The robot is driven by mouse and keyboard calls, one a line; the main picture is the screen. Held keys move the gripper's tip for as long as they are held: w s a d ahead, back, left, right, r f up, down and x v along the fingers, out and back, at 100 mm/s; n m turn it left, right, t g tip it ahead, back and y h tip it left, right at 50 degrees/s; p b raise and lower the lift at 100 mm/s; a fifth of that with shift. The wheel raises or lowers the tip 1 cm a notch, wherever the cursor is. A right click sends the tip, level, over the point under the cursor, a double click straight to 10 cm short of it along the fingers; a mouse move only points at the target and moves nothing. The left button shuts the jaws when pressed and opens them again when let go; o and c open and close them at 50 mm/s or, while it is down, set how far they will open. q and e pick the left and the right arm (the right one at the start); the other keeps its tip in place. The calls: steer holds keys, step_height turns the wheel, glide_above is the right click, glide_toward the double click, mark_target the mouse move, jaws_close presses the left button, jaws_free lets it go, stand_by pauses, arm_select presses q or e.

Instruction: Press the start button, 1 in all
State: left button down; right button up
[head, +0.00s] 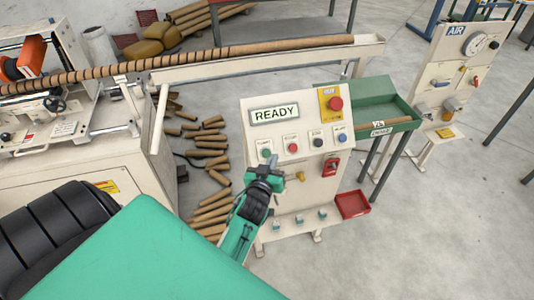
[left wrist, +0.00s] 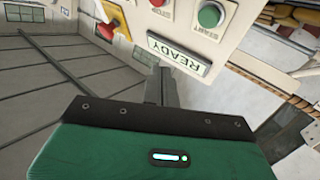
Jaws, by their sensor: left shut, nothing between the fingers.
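The control panel (head: 305,185) stands in the middle of the head view, with a display reading READY (head: 275,114). The green start button (head: 265,153) is the leftmost in its row, and the red stop button (head: 293,148) is right of it. My left gripper (head: 270,169) is shut and empty, in front of the panel just below the start button in the picture; contact cannot be told. In the left wrist view the green start button (left wrist: 211,15) shows at the top, right of the shut fingers (left wrist: 160,85), apart from them in the picture. My right gripper is not in view.
A red emergency knob (head: 336,104) on a yellow plate, plus black (head: 317,142) and blue (head: 342,137) buttons, share the panel. The winder with a long brown tube (head: 200,59) is at left. A green tray (head: 375,105) and an AIR stand (head: 442,85) are at right.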

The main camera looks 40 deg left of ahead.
mark_target(266, 157)
arm_select(q)
steer(key=shift+f, duration=0.1)
steer(key=w+a+f+b, duration=0.4)
steer(key=a+f, duration=0.1)
steer(key=shift+w+f+b, duration=0.25)
steer(key=shift+f+b, duration=0.05)
steer(key=shift+b, duration=0.1)
stand_by(0.3)
stand_by(0.9)
steer(key=shift+a, duration=0.1)
stand_by(0.8)
steer(key=shift+f, duration=0.1)
steer(key=shift+w+a+f, duration=0.15)
steer(key=shift+w+a, duration=0.05)
steer(key=shift+a, duration=0.05)
